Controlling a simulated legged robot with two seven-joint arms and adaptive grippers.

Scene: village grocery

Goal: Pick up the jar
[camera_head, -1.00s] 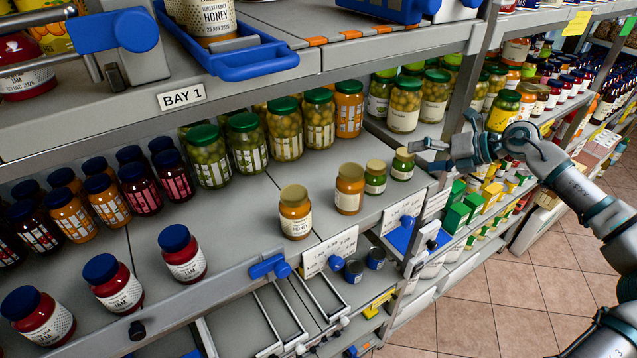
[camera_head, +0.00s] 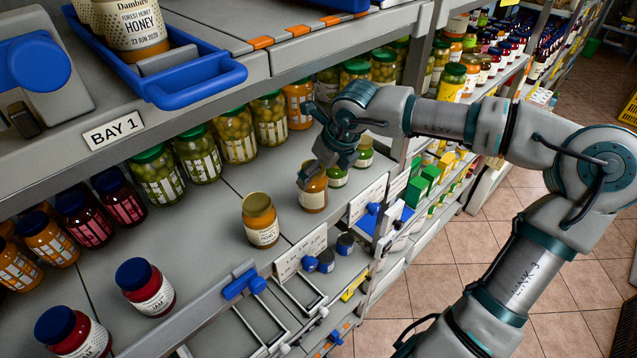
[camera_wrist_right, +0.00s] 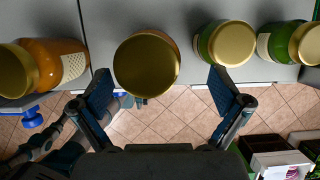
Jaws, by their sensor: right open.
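A honey jar with a gold lid (camera_head: 313,194) stands upright on the shelf, second in the front row of gold-lidded jars. In the right wrist view its round lid (camera_wrist_right: 147,65) lies between the spread fingertips, slightly beyond them, with a gap on each side. My right gripper (camera_head: 322,150) is open and empty, above and around the top of this jar, partly hiding it. It also shows in the right wrist view (camera_wrist_right: 163,83). Whether any finger touches the jar, I cannot tell. My left gripper is not in view.
Another honey jar (camera_head: 261,220) stands to the left; small green jars (camera_head: 364,153) stand close on the right. Large green-lidded jars (camera_head: 197,153) line the back. The upper shelf edge (camera_head: 215,95) overhangs. Bare shelf (camera_head: 205,235) lies left of the honey jars.

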